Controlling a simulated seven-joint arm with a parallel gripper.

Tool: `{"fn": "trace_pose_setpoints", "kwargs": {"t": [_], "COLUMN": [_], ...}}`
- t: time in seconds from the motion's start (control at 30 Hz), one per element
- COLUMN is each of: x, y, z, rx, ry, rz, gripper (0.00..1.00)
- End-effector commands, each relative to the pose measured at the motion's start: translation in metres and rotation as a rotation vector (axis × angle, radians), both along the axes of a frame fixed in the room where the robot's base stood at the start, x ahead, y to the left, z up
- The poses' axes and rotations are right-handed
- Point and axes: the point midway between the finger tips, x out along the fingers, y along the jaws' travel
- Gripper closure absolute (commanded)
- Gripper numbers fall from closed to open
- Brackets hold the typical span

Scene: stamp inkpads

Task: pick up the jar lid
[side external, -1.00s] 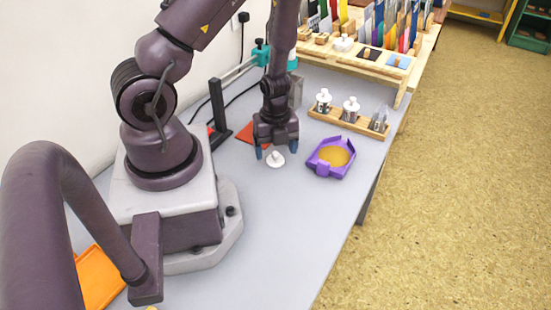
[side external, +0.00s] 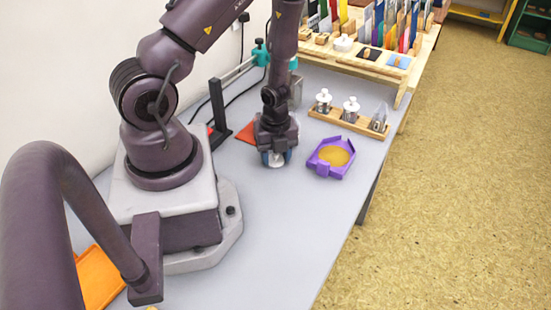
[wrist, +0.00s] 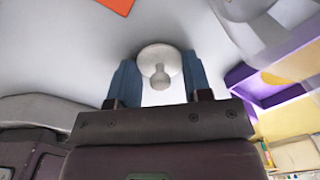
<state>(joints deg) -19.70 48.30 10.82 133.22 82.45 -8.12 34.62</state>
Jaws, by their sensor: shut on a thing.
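The jar lid is a small white disc with a knob. In the wrist view the jar lid (wrist: 160,66) sits between the two blue fingertips of my gripper (wrist: 157,75), its knob towards the camera. In the side view my gripper (side external: 276,158) is low over the grey table and shut on the lid (side external: 276,162), which is mostly hidden by the fingers. Whether the lid touches the table is hard to tell.
A purple tray with a yellow pad (side external: 331,157) stands just right of my gripper. Behind it a wooden rack (side external: 347,123) holds several jars, two with white lids. An orange-red square (side external: 247,133) lies left of my gripper.

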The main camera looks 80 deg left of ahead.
Motion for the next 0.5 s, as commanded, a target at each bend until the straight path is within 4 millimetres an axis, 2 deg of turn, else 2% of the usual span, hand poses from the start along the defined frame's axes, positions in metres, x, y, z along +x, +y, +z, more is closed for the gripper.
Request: {"fn": "trace_pose_setpoints", "kwargs": {"t": [0.5], "x": [0.0011], "y": [0.0006], "z": [0.0061], "rx": [0.003], "ry": [-0.005], "rz": [-0.004], "gripper": [0.77]}}
